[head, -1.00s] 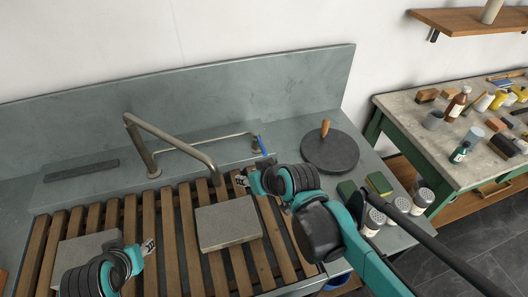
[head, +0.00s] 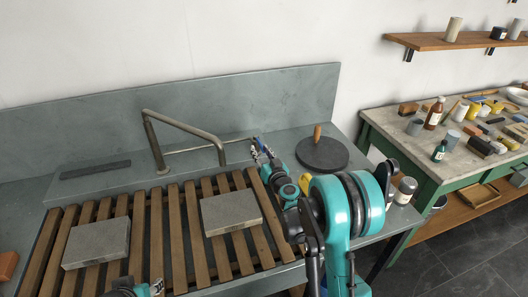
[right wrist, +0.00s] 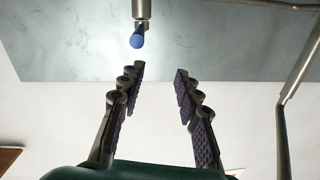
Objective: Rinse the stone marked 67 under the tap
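Two grey stone slabs lie flat on the slatted wooden rack: one on the left (head: 97,243) and one nearer the middle (head: 231,212). I cannot read a 67 on either. The metal tap (head: 185,129) stands behind the rack, its spout end above the slats behind the middle stone. Its blue-tipped lever (right wrist: 137,41) shows ahead of my right gripper in the right wrist view. My right gripper (right wrist: 160,78) is open and empty, close to the lever, with the fingers apart. My left gripper (head: 154,288) is at the bottom edge, partly cut off; its opening is unclear.
A dark round disc with a wooden handle (head: 322,154) lies on the counter right of the tap. A dark flat bar (head: 95,170) lies at the back left. Shaker tins (head: 405,190) stand near my right arm. A cluttered bench (head: 464,158) stands to the right.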

